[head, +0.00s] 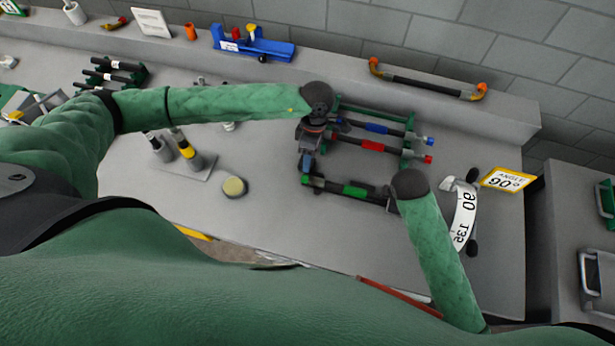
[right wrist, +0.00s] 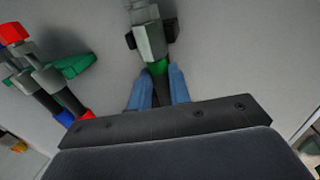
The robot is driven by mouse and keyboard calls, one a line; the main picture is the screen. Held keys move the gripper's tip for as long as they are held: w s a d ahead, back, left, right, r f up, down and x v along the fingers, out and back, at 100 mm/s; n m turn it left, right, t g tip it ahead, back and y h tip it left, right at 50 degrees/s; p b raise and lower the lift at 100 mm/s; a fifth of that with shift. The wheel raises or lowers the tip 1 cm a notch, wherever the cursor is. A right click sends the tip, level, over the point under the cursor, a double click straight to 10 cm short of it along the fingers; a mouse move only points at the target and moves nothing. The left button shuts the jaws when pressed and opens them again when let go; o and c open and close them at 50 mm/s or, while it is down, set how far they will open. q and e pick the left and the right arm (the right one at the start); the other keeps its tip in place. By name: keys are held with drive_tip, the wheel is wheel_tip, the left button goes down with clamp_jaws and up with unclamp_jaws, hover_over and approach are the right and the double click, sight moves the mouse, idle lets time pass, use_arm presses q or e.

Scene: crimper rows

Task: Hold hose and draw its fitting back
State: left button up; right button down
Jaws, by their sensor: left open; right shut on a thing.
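A black hose with a green band (head: 354,190) lies at the near side of a green rack (head: 348,104). My right gripper (right wrist: 159,88) is shut on this hose, its blue fingers on either side just behind a green ring. The hose's grey fitting (right wrist: 150,42) sticks out past the fingers. In the head view my right wrist hides the grip. My left gripper (head: 308,162) is open, pointing down near the hose's left end. Whether it touches the hose I cannot tell.
A hose with a blue band (head: 376,128) and one with a red band (head: 372,146) lie parallel behind. An angle gauge (head: 464,215) stands right of my right wrist. A round tin (head: 234,187) and dark cylinders (head: 186,150) stand to the left. The bench front is mostly clear.

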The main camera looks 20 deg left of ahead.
use_arm(q)
drive_tip(key=shift+x, duration=3.8)
drive_tip(key=shift+c, duration=0.2)
drive_tip(key=shift+r, duration=0.1)
drive_tip(key=c, duration=1)
drive_tip(key=shift+a, duration=1.15)
drive_tip(key=o, duration=1)
drive_tip(key=v, duration=1.2)
